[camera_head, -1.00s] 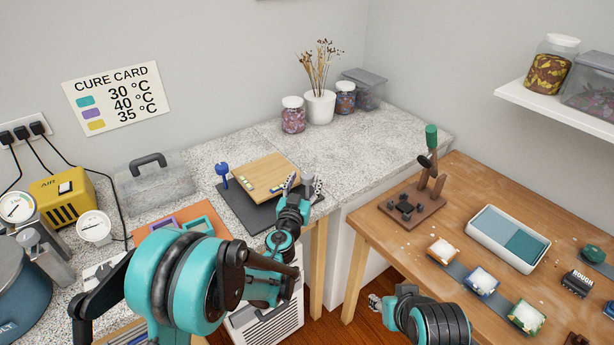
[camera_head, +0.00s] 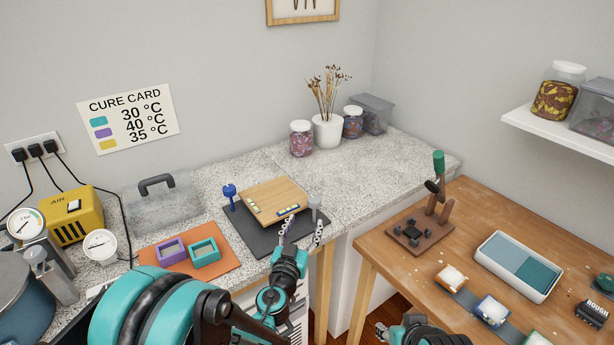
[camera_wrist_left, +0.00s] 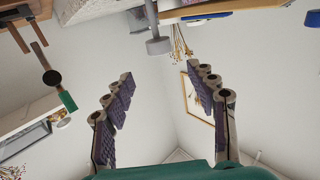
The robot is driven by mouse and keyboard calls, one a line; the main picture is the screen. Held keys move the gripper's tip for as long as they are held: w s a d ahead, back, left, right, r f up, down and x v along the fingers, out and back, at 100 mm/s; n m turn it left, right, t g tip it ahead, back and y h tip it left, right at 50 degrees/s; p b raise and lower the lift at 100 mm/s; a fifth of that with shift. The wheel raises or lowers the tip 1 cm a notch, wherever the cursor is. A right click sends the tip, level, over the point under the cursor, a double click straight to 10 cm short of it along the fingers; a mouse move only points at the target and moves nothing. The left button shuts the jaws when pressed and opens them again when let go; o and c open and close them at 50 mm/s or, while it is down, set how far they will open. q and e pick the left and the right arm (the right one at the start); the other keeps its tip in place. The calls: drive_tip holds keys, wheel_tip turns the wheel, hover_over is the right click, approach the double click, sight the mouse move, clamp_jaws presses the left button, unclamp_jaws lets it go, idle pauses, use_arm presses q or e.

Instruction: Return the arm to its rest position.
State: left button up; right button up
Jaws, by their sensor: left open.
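My left arm comes in from the left in the head view. Its gripper (camera_head: 302,232) points up and away, in front of the near right edge of the dark mat (camera_head: 250,232). The fingers are apart with nothing between them.
A wooden board (camera_head: 275,194) lies on the mat, with a blue tool (camera_head: 229,191) beside it. Purple (camera_head: 171,250) and teal (camera_head: 204,251) frames lie on an orange mat (camera_head: 222,268). A wooden bench (camera_head: 465,240) with a press (camera_head: 428,215) stands at right. A gap separates counter and bench.

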use_arm(q)
drive_tip(key=s+a+r+n+g+y, duration=0.2)
drive_tip(key=s+a+y, duration=0.2)
drive_tip(key=a, duration=0.5)
drive_tip(key=s+a+r+n+g+y, duration=0.25)
drive_tip(key=s+a+y, duration=0.2)
drive_tip(key=a, duration=0.35)
drive_tip(key=s+f+m+g+h, duration=0.1)
drive_tip(key=s+f+g+h, duration=0.1)
drive_tip(key=s, duration=0.7)
drive_tip(key=s+d+f+g+h, duration=0.1)
drive_tip(key=s+f+g, duration=0.3)
drive_tip(key=s, duration=0.5)
drive_tip(key=shift+s+d+f+m+h, duration=0.2)
drive_tip(key=shift+s+f+m+h, duration=0.3)
drive_tip(key=shift+f, duration=0.4)
